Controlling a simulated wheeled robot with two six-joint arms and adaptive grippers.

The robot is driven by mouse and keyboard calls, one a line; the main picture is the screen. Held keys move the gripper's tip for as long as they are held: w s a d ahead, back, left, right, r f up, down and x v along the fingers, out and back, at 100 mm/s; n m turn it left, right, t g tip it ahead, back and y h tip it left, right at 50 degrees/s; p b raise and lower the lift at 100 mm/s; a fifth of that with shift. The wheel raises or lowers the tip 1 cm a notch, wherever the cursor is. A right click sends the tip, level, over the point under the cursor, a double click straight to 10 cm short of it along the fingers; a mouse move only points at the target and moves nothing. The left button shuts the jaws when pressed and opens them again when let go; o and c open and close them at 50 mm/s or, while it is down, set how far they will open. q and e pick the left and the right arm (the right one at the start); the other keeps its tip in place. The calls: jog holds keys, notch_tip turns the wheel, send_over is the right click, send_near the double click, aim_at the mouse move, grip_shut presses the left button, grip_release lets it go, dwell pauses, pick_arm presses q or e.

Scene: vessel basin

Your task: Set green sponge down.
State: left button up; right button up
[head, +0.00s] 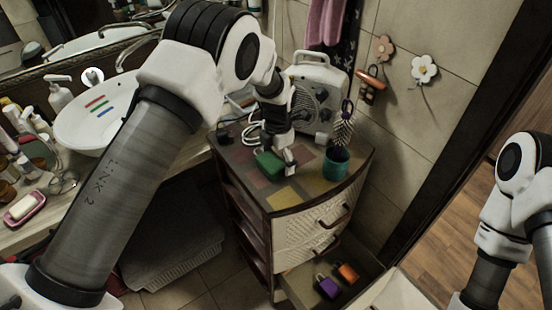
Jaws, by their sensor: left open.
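The green sponge (269,165) lies on the patterned top of a small drawer cabinet (313,190). My left gripper (288,162) is at the cabinet top, right beside the sponge. It is open. Part of the sponge's far side is hidden behind my gripper, and I cannot tell whether the fingers touch it. My right arm stands at the right edge, but its gripper is out of view.
A teal cup (336,164) with a brush stands right of my left gripper. A white appliance (320,93) stands behind. The open lower drawer holds a purple item (327,287) and an orange item (347,273). A basin (90,118) is at left.

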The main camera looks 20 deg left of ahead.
aim_at(276, 160)
pick_arm(q)
jog(key=shift+s+d+r, duration=0.1)
jog(key=shift+r, duration=0.05)
jog(key=shift+s+a+r, duration=0.15)
jog(key=shift+s+a, duration=0.05)
jog(key=shift+a, duration=0.1)
jog(key=shift+a+r, duration=0.1)
notch_tip(276, 160, up, 12)
jog(key=b, duration=0.3)
jog(key=shift+w+f+b, duration=0.15)
jog(key=shift+f+b, duration=0.05)
jog(key=shift+b, duration=0.15)
